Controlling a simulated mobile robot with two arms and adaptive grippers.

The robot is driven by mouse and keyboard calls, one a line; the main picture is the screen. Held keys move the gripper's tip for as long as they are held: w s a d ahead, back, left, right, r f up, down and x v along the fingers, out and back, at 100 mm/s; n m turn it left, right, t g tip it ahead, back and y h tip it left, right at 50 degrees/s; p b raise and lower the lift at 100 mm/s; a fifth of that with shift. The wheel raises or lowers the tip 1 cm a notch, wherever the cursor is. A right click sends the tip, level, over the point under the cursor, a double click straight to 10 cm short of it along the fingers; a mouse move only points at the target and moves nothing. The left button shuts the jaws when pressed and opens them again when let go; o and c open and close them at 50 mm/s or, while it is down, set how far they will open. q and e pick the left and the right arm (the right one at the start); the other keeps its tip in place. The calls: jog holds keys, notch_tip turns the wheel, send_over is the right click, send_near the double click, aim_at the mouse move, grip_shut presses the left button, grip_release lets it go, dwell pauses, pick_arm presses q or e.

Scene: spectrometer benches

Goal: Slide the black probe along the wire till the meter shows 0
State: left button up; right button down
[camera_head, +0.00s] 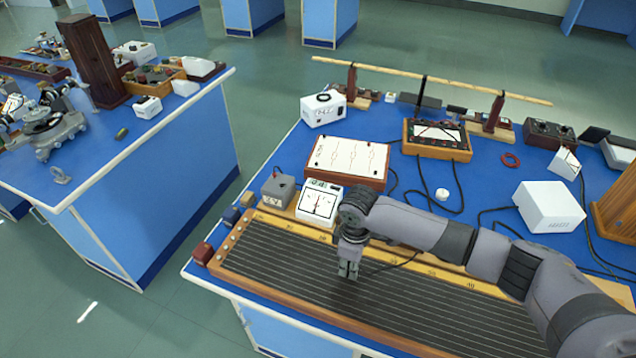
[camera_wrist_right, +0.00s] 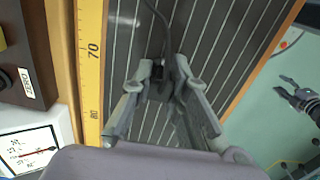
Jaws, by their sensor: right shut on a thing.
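The dark wire board (camera_head: 300,262) lies along the bench's front edge, with parallel pale wires and a yellow scale (camera_wrist_right: 91,60) marked 70 and 80 beside the gripper. My right gripper (camera_head: 348,270) points down over the board, shut on the black probe (camera_wrist_right: 168,72); a black lead runs from it. Whether its tip touches a wire is hidden. The white meter (camera_head: 320,202) stands behind the board; its needle looks near upright, but the exact reading is too small. It also shows in the right wrist view (camera_wrist_right: 30,150). My left gripper (camera_wrist_right: 290,88) is open and empty over the floor.
A grey box (camera_head: 278,190) stands left of the meter, and a white-topped panel (camera_head: 346,160) behind it. A white box (camera_head: 549,207) stands at the right. Black leads cross the blue bench. The board is clear left of the gripper.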

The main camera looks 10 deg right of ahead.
jog(key=shift+s+f, duration=0.25)
jog(key=shift+f, duration=0.05)
dwell(0.5)
jog(key=c, duration=1.6)
grip_release()
jog(key=shift+c, duration=0.2)
jog(key=shift+o, duration=0.9)
jog(key=shift+w, duration=0.2)
jog(key=shift+r, duration=0.15)
notch_tip(320, 180, up, 12)
jog(key=shift+f, duration=0.2)
